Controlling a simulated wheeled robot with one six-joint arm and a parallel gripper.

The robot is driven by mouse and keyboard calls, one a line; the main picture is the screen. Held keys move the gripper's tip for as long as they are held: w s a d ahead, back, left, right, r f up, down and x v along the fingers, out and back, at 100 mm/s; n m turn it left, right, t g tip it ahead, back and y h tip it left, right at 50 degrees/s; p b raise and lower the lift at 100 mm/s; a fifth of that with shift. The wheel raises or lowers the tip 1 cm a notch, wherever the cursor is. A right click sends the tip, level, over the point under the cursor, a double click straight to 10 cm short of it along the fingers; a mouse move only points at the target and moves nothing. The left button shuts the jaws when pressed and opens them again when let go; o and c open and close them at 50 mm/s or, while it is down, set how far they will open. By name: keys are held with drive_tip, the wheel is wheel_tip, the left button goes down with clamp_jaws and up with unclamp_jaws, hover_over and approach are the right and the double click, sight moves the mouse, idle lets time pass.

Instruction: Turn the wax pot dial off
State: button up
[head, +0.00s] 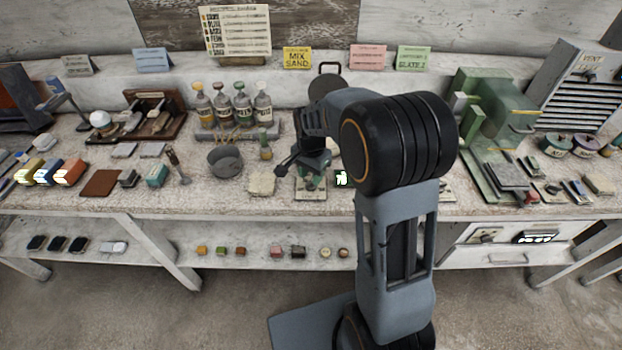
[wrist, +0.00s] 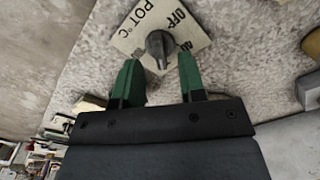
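The dial is a dark knob (wrist: 160,45) on a cream plate (wrist: 133,38) lettered "POT °C" and "OFF" in the wrist view. Another mark on the plate, right of the knob, is partly covered. Which mark the knob points to I cannot tell. My gripper (wrist: 158,60) has two green fingers, spread apart and empty. Their tips lie either side of the knob's near end in the picture, with gaps on both sides. In the head view my gripper (head: 312,179) is low over the plate (head: 311,194), and its fingers and my arm hide the knob.
A grey metal pot (head: 225,161) and a pale slab (head: 262,184) are to the left. Several bottles (head: 238,104) stand behind. A green machine (head: 490,125) is to the right. The bench front edge is near.

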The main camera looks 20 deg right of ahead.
drive_tip(key=shift+f, duration=1.05)
clamp_jaws()
